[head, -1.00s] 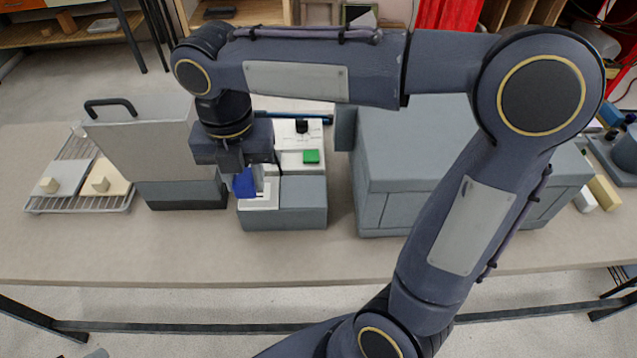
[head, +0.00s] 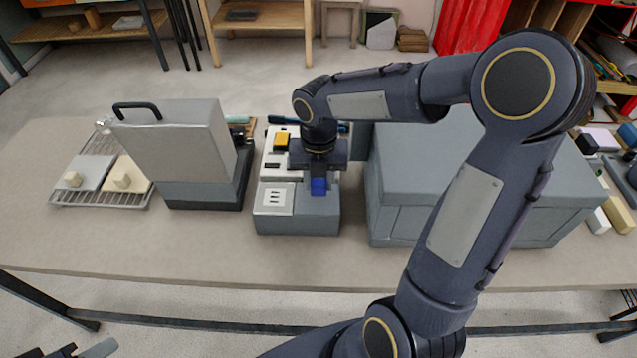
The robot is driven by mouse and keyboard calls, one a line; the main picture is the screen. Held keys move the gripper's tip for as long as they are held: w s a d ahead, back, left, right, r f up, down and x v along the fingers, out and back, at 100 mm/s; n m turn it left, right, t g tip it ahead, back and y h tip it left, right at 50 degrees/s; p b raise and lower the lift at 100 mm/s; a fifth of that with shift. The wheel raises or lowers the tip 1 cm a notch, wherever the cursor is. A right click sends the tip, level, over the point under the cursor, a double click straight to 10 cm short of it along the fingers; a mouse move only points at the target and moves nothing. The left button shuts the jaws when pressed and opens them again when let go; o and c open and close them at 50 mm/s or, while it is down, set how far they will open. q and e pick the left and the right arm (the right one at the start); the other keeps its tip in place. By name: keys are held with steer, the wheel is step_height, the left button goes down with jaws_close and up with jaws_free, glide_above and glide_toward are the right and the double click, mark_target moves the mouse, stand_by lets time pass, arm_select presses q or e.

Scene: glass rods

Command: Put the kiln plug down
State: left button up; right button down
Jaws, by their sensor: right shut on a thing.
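My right gripper (head: 318,182) is shut on a small blue piece, which I take to be the kiln plug (head: 319,187). It points down over the right part of the low grey control box (head: 298,222). The gripper covers the plug's upper part. I cannot tell whether the plug touches the box top. A white plate with dark slots (head: 274,199) lies on the box, left of the plug. A yellow button (head: 281,141) shows farther back. A dark and grey part at the bottom left edge may be my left gripper (head: 82,350); its jaws cannot be made out.
The large grey kiln-like box (head: 470,170) stands close on the right. A grey case with a black handle (head: 178,150) stands on the left. Beyond it a wire rack (head: 100,200) holds two knobbed slabs. The table's front strip (head: 200,250) is clear.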

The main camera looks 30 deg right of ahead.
mark_target(318, 189)
steer(key=shift+f, duration=0.95)
steer(key=shift+f+b, duration=0.35)
steer(key=shift+f, duration=0.25)
steer(key=c, duration=1)
jaws_free()
